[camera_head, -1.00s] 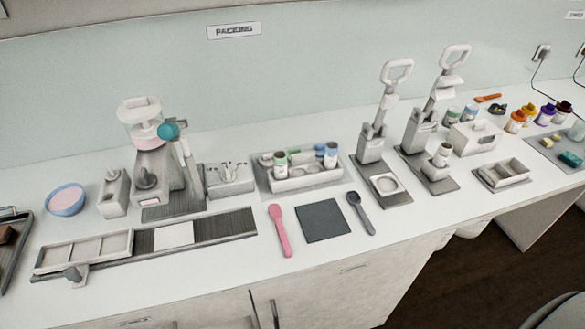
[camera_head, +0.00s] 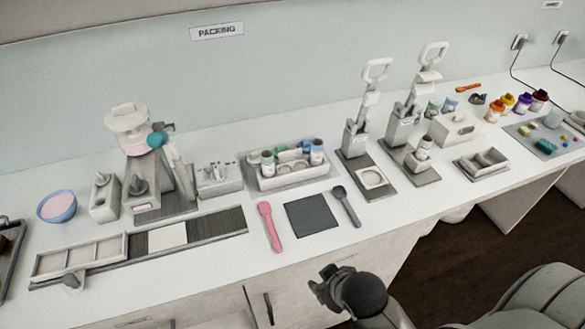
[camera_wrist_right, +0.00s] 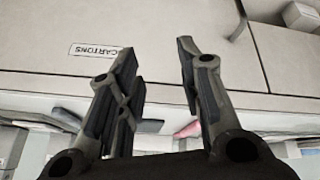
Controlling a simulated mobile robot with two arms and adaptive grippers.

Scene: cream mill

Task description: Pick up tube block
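No label marks the tube block, so I cannot tell for sure which block it is. One candidate is a pale block (camera_head: 218,180) with several small upright pieces, right of the press. Another is a pale holder (camera_head: 297,174) with several capped jars, on a grey tray. My right gripper (camera_head: 325,287) is in front of the counter, low and well apart from both blocks. In the right wrist view its two fingers (camera_wrist_right: 157,52) are spread and nothing is between them. My left gripper is not in view.
A pink spoon (camera_head: 269,226), a dark square mat (camera_head: 312,214) and a grey spoon (camera_head: 346,206) lie near the counter's front edge. Two lever presses (camera_head: 355,140) (camera_head: 405,125) stand to the right. Cabinet fronts (camera_head: 215,303) are below.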

